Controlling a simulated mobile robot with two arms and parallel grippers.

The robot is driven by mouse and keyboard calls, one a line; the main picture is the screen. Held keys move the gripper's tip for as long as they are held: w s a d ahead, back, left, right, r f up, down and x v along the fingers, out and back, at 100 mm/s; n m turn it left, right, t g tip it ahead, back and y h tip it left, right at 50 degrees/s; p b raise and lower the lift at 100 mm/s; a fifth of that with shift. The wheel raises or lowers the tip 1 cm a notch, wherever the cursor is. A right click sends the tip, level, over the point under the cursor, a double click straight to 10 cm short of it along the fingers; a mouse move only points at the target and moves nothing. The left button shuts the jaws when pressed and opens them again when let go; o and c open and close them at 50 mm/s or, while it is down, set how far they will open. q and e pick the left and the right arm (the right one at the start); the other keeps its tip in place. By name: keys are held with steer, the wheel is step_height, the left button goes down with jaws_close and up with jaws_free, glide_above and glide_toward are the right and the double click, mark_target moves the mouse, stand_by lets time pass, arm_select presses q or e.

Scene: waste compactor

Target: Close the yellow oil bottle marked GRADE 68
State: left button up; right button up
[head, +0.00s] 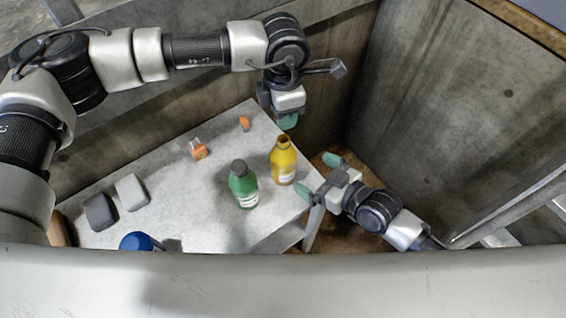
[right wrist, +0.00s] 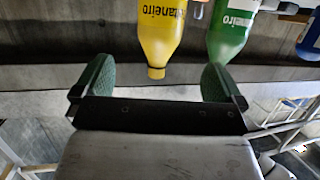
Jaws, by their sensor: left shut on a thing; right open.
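The yellow oil bottle (head: 284,166) stands upright near the table's right end, its dark open mouth facing up. Its GRADE 68 mark is not legible. It also shows in the right wrist view (right wrist: 163,30), neck downward in that picture. My left gripper (head: 288,121) is above and just behind the bottle's mouth, apart from it. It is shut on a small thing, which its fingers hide. My right gripper (head: 317,175) is open and empty, just right of the bottle, fingers pointing toward it. Its green pads (right wrist: 158,80) show on both sides of the bottle's neck, apart from it.
A green bottle (head: 243,186) with a grey cap stands left of the yellow one. Two small orange items, one left (head: 198,150) and one right (head: 244,123), lie behind on the table (head: 175,205). Grey blocks (head: 131,192) and a blue-topped item (head: 140,242) are farther left. Walls enclose the table's back.

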mark_target(283, 156)
steer(key=x, duration=1.1)
steer(key=shift+a, duration=0.1)
steer(key=shift+c, duration=0.5)
steer(key=c, duration=1.3)
arm_select(q)
steer(key=shift+f, duration=2.5)
arm_select(e)
steer(key=shift+o, duration=0.2)
arm_select(q)
steer(key=shift+f, duration=0.1)
steer(key=shift+f, duration=0.75)
steer(key=shift+f, duration=0.6)
